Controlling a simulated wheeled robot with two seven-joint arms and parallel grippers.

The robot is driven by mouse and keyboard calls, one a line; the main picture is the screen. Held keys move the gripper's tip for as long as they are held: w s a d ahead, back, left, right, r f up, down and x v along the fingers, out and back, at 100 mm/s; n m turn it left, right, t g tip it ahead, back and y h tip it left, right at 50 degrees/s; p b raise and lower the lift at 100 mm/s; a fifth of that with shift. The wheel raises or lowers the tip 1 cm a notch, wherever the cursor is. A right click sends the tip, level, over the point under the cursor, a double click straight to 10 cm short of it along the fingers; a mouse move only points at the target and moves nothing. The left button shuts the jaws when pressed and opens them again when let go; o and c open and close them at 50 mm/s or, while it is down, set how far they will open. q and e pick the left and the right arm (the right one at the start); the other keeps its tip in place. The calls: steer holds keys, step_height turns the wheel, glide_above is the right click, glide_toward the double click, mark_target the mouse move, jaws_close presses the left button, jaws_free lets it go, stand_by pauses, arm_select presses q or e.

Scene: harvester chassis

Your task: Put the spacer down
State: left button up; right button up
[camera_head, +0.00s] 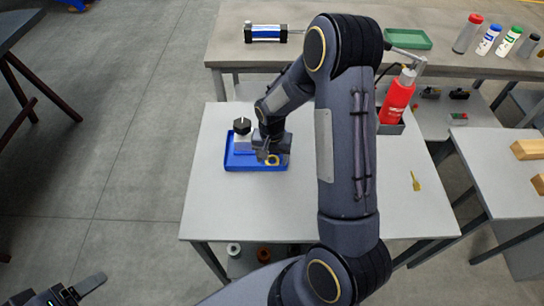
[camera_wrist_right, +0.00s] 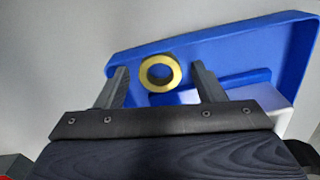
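The spacer, a yellow ring, shows in the head view (camera_head: 272,160) and in the right wrist view (camera_wrist_right: 160,72). It appears to lie in the blue tray (camera_head: 240,165), whose floor and rim also show in the wrist view (camera_wrist_right: 225,40). My right gripper (camera_head: 270,154) points down over the tray. In the wrist view its two fingers (camera_wrist_right: 164,80) stand apart, one on each side of the ring, with a gap on both sides. My left gripper (camera_head: 75,290) is at the bottom left corner, partly cut off, away from the table.
A white part with a black knob (camera_head: 242,130) stands at the tray's back left. The grey table (camera_head: 215,205) is clear in front. A red bottle (camera_head: 397,98) stands at the right, and a small yellow piece (camera_head: 416,182) lies near the right edge.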

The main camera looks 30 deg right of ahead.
step_height(320, 180, up, 12)
steer(key=s+a+r+n+t+y, duration=0.2)
steer(key=s+a+r+n, duration=0.1)
steer(key=s, duration=0.7)
steer(key=s+a+r+n+t+y, duration=0.1)
steer(key=s+a+r+n+t, duration=0.2)
steer(key=s, duration=0.8)
step_height(320, 180, up, 4)
steer(key=a, duration=0.2)
steer(key=shift+s+a+r+n+t+y, duration=0.2)
steer(key=shift+a+r+n+t+y, duration=0.1)
steer(key=shift+n+y, duration=0.1)
